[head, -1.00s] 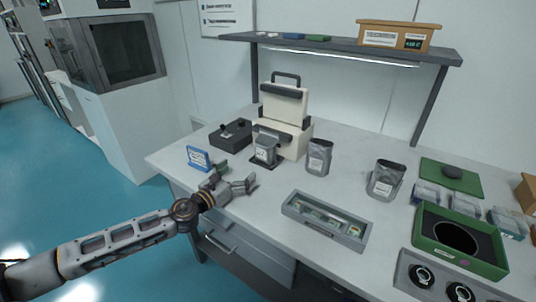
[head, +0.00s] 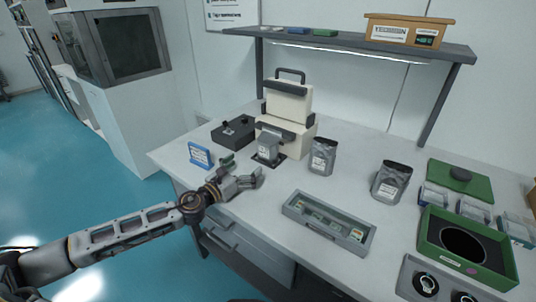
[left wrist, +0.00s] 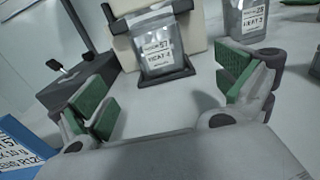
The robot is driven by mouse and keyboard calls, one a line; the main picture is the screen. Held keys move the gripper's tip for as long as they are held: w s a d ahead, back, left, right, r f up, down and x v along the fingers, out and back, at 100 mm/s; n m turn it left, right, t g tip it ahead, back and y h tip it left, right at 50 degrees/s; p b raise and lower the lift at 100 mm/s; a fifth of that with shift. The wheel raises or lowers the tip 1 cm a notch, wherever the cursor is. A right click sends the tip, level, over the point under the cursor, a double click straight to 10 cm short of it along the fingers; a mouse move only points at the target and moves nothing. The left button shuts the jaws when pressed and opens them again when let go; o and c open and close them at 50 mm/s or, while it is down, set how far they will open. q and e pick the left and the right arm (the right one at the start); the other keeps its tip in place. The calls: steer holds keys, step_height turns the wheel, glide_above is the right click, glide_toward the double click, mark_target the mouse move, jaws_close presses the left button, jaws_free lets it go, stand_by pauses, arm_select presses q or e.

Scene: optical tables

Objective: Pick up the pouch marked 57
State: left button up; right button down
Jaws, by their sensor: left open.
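The pouch marked 57 (head: 268,147) is silver-grey with a white label and stands upright on a dark base plate at the front of a cream machine (head: 286,103). In the left wrist view the pouch (left wrist: 161,48) stands ahead, beyond the fingertips, with its label facing me. My left gripper (head: 246,171) is open and empty, low over the table just in front of the pouch. Its green-padded fingers (left wrist: 168,94) are spread to either side and do not touch it. My right gripper is not in view.
A blue-framed card (head: 200,156) stands left of the gripper, and a black box (head: 233,131) is behind it. Two other grey pouches (head: 322,157) (head: 391,181) stand to the right. A grey tray (head: 296,211) lies at the table's front.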

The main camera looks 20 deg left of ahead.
mark_target(265, 151)
arm_select(q)
steer(key=shift+p+x, duration=0.3)
steer(key=shift+x, duration=3.95)
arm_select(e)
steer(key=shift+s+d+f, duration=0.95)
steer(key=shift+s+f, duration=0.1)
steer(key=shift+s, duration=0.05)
arm_select(q)
steer(key=shift+w, duration=0.1)
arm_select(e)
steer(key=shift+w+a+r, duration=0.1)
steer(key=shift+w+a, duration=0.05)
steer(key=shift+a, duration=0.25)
